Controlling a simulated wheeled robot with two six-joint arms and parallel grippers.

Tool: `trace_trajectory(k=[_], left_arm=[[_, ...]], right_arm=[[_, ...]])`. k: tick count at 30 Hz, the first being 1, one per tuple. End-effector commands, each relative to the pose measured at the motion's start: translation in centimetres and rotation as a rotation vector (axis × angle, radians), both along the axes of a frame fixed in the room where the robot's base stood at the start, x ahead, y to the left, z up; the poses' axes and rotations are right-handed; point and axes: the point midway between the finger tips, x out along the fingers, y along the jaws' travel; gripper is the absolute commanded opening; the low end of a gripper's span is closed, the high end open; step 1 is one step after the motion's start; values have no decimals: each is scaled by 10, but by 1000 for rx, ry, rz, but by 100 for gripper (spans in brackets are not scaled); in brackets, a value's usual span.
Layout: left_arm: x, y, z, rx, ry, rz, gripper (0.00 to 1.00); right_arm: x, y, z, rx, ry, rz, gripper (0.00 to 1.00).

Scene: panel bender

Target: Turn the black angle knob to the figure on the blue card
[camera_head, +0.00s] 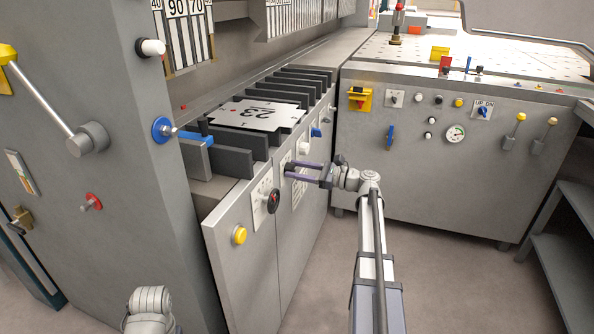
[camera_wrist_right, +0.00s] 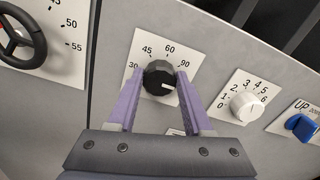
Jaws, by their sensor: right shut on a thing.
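The black angle knob (camera_wrist_right: 158,78) sits on a white plate with a scale reading 30, 45, 60 and 90 in the right wrist view. Its white pointer mark faces right and slightly down, below the 90. My right gripper (camera_wrist_right: 154,82) has its two purple fingers on either side of the knob, shut on it. In the head view the same gripper (camera_head: 286,168) reaches the cabinet front from the right, and its fingers largely hide the knob. I cannot make out a blue card in either view. My left gripper's fingers do not show.
A black handwheel (camera_head: 273,201) is left of the knob. A white knob (camera_wrist_right: 247,105) and a blue switch (camera_wrist_right: 302,127) are to its right in the wrist view. A yellow button (camera_head: 239,235) is lower left. The floor (camera_head: 450,285) on the right is clear.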

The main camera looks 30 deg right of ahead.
Motion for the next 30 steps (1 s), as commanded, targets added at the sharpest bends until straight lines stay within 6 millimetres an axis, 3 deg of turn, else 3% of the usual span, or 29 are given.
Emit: trace_trajectory(k=[1, 9, 20, 30], left_arm=[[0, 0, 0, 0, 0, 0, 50], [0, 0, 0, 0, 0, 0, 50], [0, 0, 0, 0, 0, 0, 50], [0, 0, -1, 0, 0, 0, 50]], right_arm=[[0, 0, 0, 0, 0, 0, 30], [0, 0, 0, 0, 0, 1, 0], [0, 0, 0, -44, -37, 1, 0], [-1, 1, -1, -238, -202, 1, 0]])
